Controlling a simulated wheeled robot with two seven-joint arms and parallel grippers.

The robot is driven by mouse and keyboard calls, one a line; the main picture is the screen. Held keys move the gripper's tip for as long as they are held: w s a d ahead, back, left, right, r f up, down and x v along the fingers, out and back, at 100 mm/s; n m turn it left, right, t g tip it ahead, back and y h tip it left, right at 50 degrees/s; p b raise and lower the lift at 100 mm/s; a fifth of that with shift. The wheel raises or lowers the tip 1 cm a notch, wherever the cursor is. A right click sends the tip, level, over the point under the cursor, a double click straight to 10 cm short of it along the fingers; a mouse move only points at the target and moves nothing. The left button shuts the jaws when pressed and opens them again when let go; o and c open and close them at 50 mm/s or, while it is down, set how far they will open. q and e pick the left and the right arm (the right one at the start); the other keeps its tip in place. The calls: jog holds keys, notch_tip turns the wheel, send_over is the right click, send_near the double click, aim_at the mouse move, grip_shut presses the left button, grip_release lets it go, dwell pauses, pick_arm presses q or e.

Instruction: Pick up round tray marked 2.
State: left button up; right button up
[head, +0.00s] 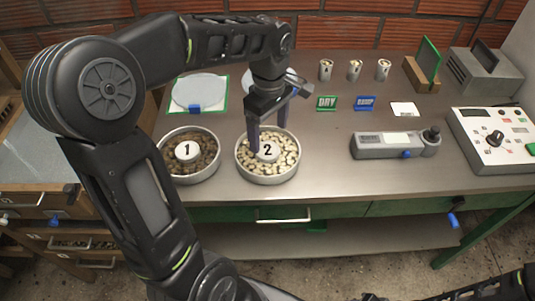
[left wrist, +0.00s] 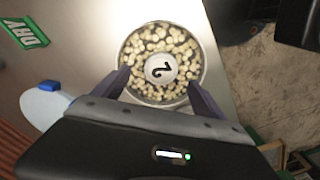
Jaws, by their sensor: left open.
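The round tray marked 2 (head: 268,178) is a shallow metal dish of pale beans with a white knob numbered 2 at its centre. It stands on the metal worktop near the front edge. My left gripper (head: 269,146) is above it, open, pointing down, with one finger on either side of the white knob. In the left wrist view the tray (left wrist: 162,98) lies just ahead of the two apart fingertips, with nothing held between them. Whether the fingers touch the tray is unclear. My right gripper is not clearly shown.
A round tray marked 1 (head: 200,178), with darker beans, stands close on the left. A grey handheld meter (head: 385,145) and a white control box (head: 495,140) are on the right. A green DRY sign (head: 326,103) and small cups stand behind. Worktop between tray 2 and the meter is clear.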

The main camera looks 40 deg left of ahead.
aim_at(268, 149)
pick_arm(q)
jog(key=shift+f, duration=0.25)
jog(key=shift+s+a+f+p, duration=0.1)
jog(key=shift+f+p, duration=0.1)
jog(key=shift+f, duration=1.1)
jog(key=shift+s+f+p, duration=0.1)
jog(key=shift+f+p, duration=0.05)
jog(key=shift+f, duration=1.15)
jog(key=shift+w, duration=0.1)
grip_shut()
